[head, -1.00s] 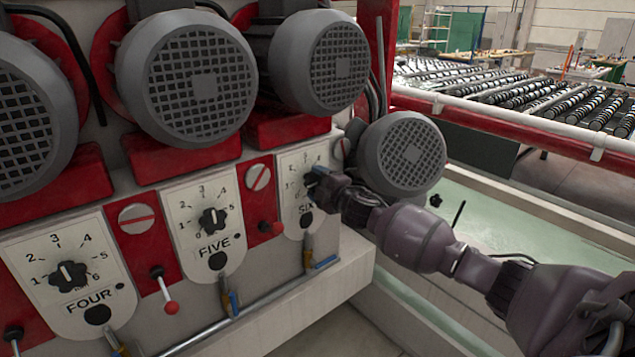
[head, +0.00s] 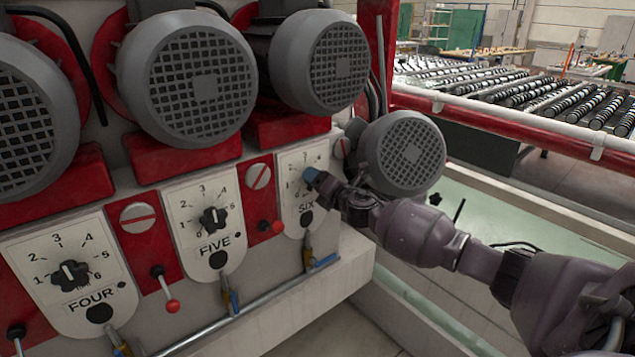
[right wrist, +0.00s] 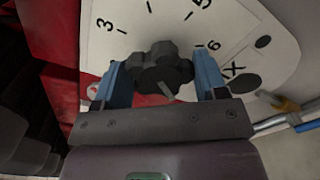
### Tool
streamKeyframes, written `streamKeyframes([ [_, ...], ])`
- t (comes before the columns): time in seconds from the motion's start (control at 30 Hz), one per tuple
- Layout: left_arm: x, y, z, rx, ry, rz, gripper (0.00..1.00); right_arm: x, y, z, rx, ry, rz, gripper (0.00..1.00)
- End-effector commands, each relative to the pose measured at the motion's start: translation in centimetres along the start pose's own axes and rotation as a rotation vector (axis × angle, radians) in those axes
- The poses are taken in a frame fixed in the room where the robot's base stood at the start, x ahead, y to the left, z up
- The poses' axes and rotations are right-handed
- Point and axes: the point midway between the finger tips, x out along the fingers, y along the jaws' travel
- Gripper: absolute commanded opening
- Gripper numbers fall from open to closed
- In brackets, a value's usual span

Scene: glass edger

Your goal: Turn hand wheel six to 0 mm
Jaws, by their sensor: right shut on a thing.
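Hand wheel six is a black lobed knob (right wrist: 160,66) on the white SIX dial plate (head: 296,166). In the head view my gripper hides most of it. My right gripper (head: 312,179) reaches it from the right. In the right wrist view its two blue fingers (right wrist: 158,75) stand on opposite sides of the knob, shut on it. A short pale line shows on the knob's face, but I cannot tell which value it marks. The numbers 3 and 6 show on the plate, partly cropped. My left gripper is not in view.
Dial plates FIVE (head: 207,240) and FOUR (head: 73,290) with similar knobs are to the left. Red-balled levers (head: 172,305) stick out between plates. A grey motor (head: 403,152) sits close beside my right wrist, and more motors overhang the dials.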

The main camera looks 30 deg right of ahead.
Motion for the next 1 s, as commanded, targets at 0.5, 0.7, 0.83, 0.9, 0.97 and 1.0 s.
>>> streamKeyframes([
  [0.5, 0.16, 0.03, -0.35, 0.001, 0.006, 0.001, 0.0, -0.03, -0.06, -0.2, -0.146, 0.004, 0.0, 0.42],
  [0.7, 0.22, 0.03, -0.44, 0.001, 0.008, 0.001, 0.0, -0.04, -0.08, -0.21, -0.15, 0.004, 0.0, 0.42],
  [0.83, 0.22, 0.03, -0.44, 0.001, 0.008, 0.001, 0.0, -0.05, -0.09, -0.21, -0.15, 0.004, -0.001, 0.42],
  [0.9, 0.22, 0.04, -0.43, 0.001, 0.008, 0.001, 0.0, -0.05, -0.09, -0.22, -0.15, 0.004, -0.001, 0.72],
  [0.97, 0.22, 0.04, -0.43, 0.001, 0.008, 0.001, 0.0, -0.05, -0.09, -0.2, -0.149, 0.004, -0.001, 0.81],
  [1.0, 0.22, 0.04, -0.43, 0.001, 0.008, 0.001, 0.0, -0.04, -0.08, -0.18, -0.149, 0.003, -0.001, 0.87],
])
